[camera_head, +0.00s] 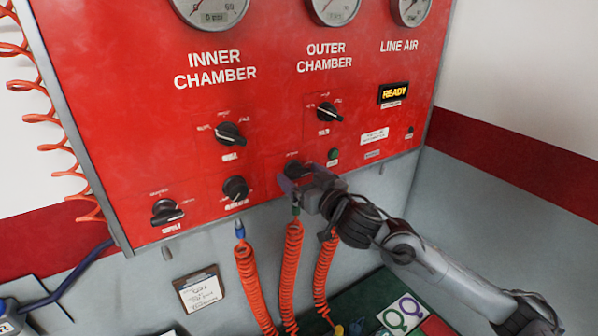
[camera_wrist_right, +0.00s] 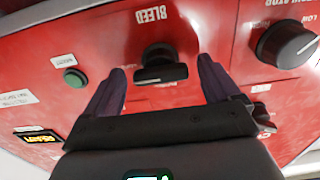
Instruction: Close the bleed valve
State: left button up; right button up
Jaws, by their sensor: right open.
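The bleed valve is a black knob (camera_wrist_right: 160,66) on the red panel, beside an upside-down BLEED label in the right wrist view. Its bar handle lies nearly level across that picture. In the head view the bleed knob (camera_head: 292,168) is partly hidden by my gripper. My right gripper (camera_head: 296,185) is open at the panel's lower middle. In the right wrist view its two dark fingers (camera_wrist_right: 160,70) stand either side of the knob, with visible gaps; I cannot tell if they reach its depth. My left gripper is not in view.
Other black knobs sit nearby: one (camera_head: 236,188) left of my gripper, one (camera_head: 230,134) above that, one (camera_head: 327,112) above right. A green button (camera_head: 333,153) is close by. Orange coiled hoses (camera_head: 291,270) hang below the panel. A clipboard (camera_head: 201,290) is at the lower left.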

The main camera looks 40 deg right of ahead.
jog(key=shift+w, duration=0.75)
jog(key=c, duration=1.1)
jog(key=shift+o, duration=0.2)
